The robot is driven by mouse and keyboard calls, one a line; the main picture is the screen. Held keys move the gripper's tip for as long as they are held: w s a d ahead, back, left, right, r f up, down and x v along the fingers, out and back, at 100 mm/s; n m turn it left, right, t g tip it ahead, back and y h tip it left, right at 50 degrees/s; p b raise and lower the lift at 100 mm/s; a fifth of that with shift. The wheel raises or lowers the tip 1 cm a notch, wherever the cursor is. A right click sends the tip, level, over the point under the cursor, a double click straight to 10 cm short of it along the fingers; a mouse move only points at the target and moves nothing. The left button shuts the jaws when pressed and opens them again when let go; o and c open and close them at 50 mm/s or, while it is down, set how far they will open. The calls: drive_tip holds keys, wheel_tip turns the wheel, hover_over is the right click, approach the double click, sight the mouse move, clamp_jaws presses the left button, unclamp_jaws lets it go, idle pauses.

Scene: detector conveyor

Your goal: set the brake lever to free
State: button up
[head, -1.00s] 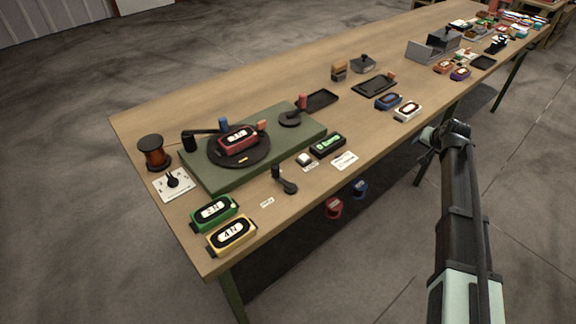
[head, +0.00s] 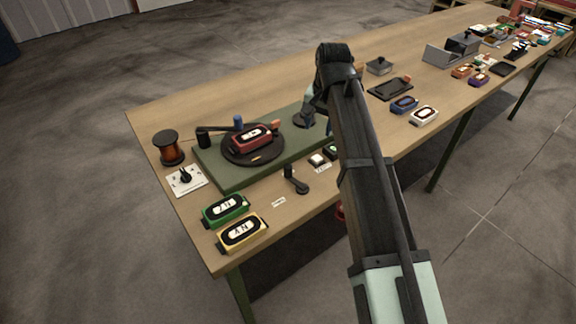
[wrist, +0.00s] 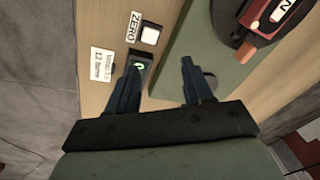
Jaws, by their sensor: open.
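A small black lever (head: 295,182) stands on the table near the front edge, beside a small white label (head: 279,202). I take it for the brake lever, but the label is too small to read. It does not show in the wrist view. My gripper (wrist: 160,80) is open and empty. It hangs over the right end of the green base (head: 230,178), right of the lever. In the wrist view, a black display (wrist: 141,68) with a green digit shows near the left finger. My arm hides part of the base in the head view.
A black turntable (head: 235,157) carries a red box (head: 252,139). A white button (wrist: 149,36) labelled ZERO is by the display. Green (head: 226,211) and yellow (head: 241,233) boxes stand at the front left corner. A white dial plate (head: 188,186) and a spool (head: 168,148) are farther left.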

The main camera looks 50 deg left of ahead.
wheel_tip(320, 180, up, 4)
drive_tip(key=h, duration=0.2)
hover_over(288, 166)
wheel_tip(288, 166, down, 14)
drive_tip(key=shift+r, duration=0.15)
drive_tip(key=shift+c, duration=0.2)
clamp_jaws()
idle(0.3)
